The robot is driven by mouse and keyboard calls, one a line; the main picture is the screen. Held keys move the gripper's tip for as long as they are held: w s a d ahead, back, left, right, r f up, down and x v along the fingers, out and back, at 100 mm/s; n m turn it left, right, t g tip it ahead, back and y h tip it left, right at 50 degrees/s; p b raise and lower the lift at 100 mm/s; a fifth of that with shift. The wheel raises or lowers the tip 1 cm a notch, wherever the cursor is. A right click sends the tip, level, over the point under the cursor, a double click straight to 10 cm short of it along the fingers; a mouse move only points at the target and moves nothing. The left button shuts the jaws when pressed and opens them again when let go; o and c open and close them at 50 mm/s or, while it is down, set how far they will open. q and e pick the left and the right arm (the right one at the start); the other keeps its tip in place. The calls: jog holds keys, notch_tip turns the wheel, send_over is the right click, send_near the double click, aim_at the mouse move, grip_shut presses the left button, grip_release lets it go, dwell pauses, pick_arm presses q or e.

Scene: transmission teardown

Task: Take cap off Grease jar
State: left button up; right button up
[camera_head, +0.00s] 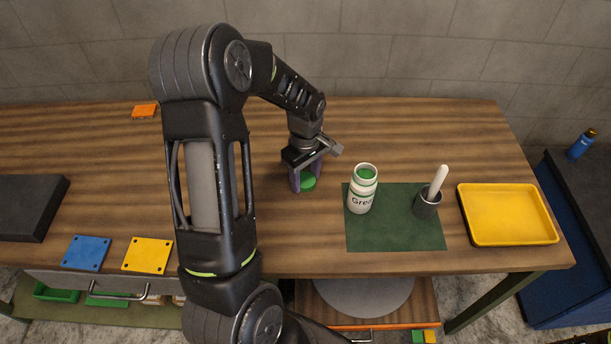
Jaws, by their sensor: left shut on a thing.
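Whether the cap touches the table I cannot tell. My right gripper is not in view.
A dark cup (427,205) with a white-handled tool stands on the mat's right. A yellow tray (507,214) lies farther right. Blue (86,253) and yellow (148,255) plates lie at the front left, an orange plate (144,111) at the back. The table's back right is clear.

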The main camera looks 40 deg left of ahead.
aim_at(305, 180)
pick_arm(q)
jog(key=o, duration=1.5)
jog(key=shift+o, duration=0.2)
notch_tip(305, 180, up, 12)
jog(key=shift+r, duration=0.15)
jog(key=shift+s, duration=0.1)
